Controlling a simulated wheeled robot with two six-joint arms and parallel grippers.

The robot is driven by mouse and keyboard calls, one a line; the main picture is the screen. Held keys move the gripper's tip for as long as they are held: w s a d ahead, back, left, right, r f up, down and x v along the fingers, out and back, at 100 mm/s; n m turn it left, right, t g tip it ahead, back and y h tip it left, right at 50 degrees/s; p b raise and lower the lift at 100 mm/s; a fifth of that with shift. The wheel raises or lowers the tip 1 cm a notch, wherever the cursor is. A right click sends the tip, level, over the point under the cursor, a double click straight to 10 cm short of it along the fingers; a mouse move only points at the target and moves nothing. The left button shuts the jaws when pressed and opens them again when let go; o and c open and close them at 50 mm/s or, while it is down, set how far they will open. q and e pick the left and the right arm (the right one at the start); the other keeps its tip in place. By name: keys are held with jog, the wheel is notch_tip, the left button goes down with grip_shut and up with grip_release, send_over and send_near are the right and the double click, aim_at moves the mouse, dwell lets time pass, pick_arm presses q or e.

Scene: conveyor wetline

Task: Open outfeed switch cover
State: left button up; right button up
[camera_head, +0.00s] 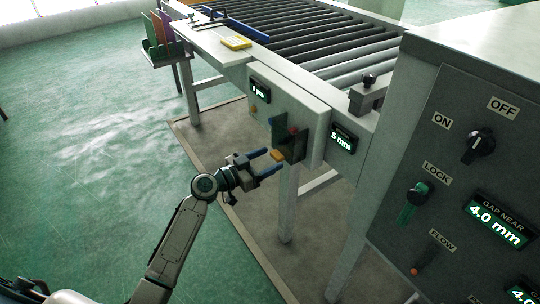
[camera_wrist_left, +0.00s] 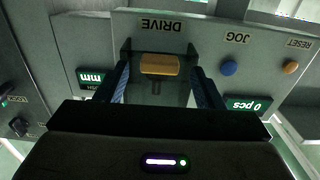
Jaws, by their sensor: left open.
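The outfeed switch cover (camera_head: 289,142) is a dark, see-through flap on the grey control box under the end of the conveyor. It has an orange tab (camera_head: 277,155) at its lower edge. In the left wrist view the cover (camera_wrist_left: 158,92) sits by the upside-down DRIVE label, with the orange tab (camera_wrist_left: 159,65) across it. My left gripper (camera_head: 271,161) is open, its blue-tipped fingers pointing at the tab. In the left wrist view its fingers (camera_wrist_left: 160,74) stand on either side of the tab, with gaps visible. The switch behind the cover is not clear. My right gripper is not in view.
A blue JOG button (camera_wrist_left: 229,68) and an orange RESET button (camera_wrist_left: 290,67) sit beside the cover. A large grey cabinet (camera_head: 450,160) with knobs and displays stands at the right. The roller conveyor (camera_head: 310,35) runs behind. Green floor is free at the left.

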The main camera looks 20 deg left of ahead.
pick_arm(q)
jog(key=shift+w+d, duration=0.45)
jog(key=shift+w, duration=0.1)
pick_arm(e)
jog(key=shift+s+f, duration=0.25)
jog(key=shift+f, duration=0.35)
pick_arm(q)
grip_shut()
